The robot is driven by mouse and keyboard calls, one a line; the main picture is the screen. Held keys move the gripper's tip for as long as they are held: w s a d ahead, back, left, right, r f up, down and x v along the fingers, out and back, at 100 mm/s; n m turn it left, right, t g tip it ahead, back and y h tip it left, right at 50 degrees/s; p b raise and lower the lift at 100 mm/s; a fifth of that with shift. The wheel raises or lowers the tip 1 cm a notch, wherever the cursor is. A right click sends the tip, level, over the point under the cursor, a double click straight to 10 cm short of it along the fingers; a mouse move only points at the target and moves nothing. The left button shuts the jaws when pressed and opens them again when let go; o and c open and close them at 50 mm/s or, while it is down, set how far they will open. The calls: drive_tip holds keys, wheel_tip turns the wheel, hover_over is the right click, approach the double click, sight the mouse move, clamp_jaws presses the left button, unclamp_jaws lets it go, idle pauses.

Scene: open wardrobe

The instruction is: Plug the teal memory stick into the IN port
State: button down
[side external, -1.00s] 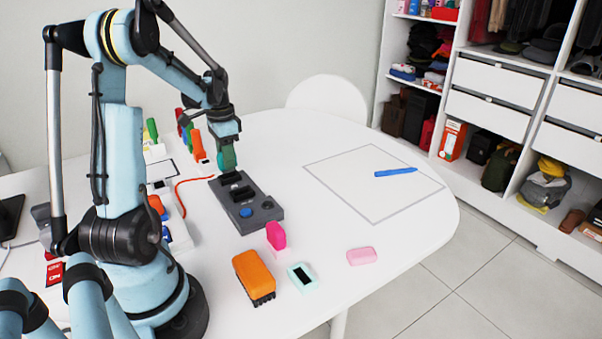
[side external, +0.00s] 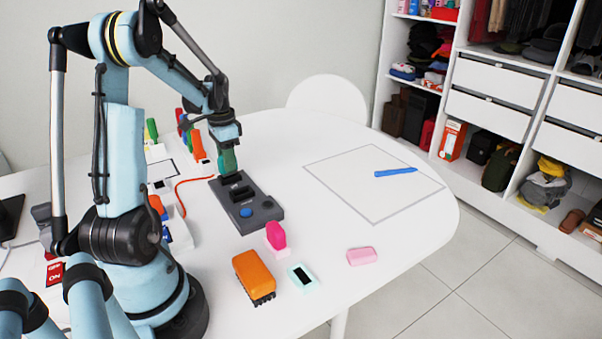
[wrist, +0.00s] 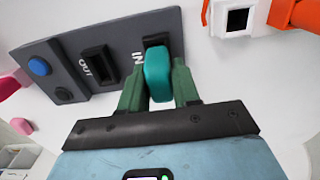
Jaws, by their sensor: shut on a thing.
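The teal memory stick (wrist: 158,74) is between the green fingers of my gripper (wrist: 158,88) in the wrist view. My gripper is shut on it. The stick's far end is at the IN port (wrist: 157,42) of the dark grey port block (wrist: 115,48); how deep it sits is hidden by the stick itself. The OUT port (wrist: 97,64) beside it is empty. In the side view, my gripper (side external: 228,165) is over the far end of the port block (side external: 262,214), and the stick is hidden by the fingers.
The block also carries a blue button (side external: 246,212). A pink stick (side external: 276,235), an orange brush (side external: 253,276), a small teal-edged case (side external: 302,276) and a pink eraser (side external: 362,256) lie nearer. A blue pen (side external: 396,172) lies on the outlined area at right. A red cable runs behind the block.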

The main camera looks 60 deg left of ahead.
drive_tip(key=shift+f, duration=0.7)
drive_tip(key=c, duration=0.7)
unclamp_jaws()
drive_tip(key=shift+c, duration=0.2)
wheel_tip(320, 180, up, 12)
drive_tip(key=shift+r, duration=0.1)
drive_tip(key=shift+d, duration=0.1)
drive_tip(key=w+d+t+y, duration=0.1)
drive_tip(key=w+d+t, duration=0.35)
drive_tip(key=d, duration=1.25)
drive_tip(key=s+d+f+t+h, duration=0.1)
drive_tip(key=d+f+t, duration=0.1)
drive_tip(key=d, duration=1.3)
drive_tip(key=shift+d+t, duration=0.2)
drive_tip(key=shift+t, duration=0.15)
